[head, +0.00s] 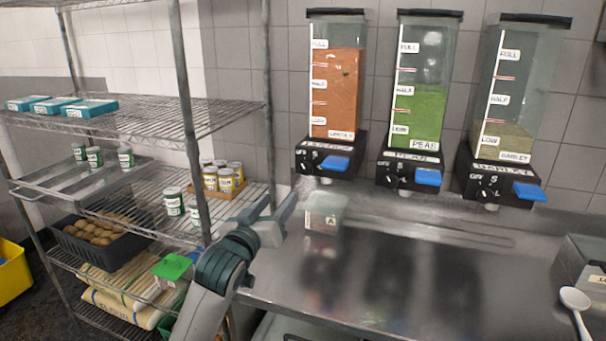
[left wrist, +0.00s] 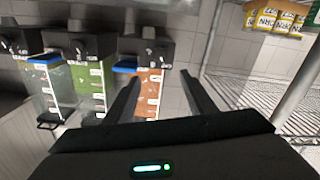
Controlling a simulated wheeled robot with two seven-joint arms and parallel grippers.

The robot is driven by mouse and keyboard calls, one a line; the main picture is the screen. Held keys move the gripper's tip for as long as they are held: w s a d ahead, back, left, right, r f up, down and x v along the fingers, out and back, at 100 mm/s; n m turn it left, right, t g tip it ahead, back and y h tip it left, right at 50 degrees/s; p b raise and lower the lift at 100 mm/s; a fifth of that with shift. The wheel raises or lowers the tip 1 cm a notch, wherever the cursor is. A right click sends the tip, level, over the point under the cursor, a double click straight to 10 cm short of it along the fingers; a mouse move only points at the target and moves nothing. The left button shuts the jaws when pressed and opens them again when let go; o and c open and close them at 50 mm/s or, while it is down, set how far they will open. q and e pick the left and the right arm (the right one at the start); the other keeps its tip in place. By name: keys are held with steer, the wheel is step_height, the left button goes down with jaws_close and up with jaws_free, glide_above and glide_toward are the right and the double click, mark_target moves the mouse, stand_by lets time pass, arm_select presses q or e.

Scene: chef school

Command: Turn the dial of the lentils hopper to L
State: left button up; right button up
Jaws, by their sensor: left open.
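The lentils hopper (head: 337,95) is the leftmost of three wall hoppers and holds orange lentils. Its black base (head: 329,158) carries a small dial (head: 308,161) on the left and a blue lever (head: 335,163) on the right. The dial's setting is too small to read. My left gripper (head: 281,204) is open and empty, below and left of the dial and apart from it. In the left wrist view the picture is turned over; the lentils hopper (left wrist: 150,92) shows beyond my open fingers (left wrist: 160,77). My right gripper is in neither view.
A clear container (head: 325,212) marked A stands on the steel counter (head: 430,265) under the lentils hopper. The peas hopper (head: 419,110) and the barley hopper (head: 507,140) hang to the right. A wire shelf (head: 150,115) with cans stands close on the left.

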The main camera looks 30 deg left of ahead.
arm_select(q)
steer(key=w, duration=0.1)
steer(key=p, duration=0.2)
glide_toward(305, 169)
steer(key=p+x, duration=0.1)
steer(key=x, duration=0.5)
steer(key=shift+w+a+p, duration=0.1)
steer(key=shift+p, duration=0.3)
steer(key=shift+x, duration=0.8)
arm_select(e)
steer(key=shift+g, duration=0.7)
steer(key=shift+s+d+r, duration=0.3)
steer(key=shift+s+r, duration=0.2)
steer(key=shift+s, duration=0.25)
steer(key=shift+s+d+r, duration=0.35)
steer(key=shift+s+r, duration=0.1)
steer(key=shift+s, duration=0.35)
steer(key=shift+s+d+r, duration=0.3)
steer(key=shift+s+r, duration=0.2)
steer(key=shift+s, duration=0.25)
arm_select(q)
steer(key=c, duration=1)
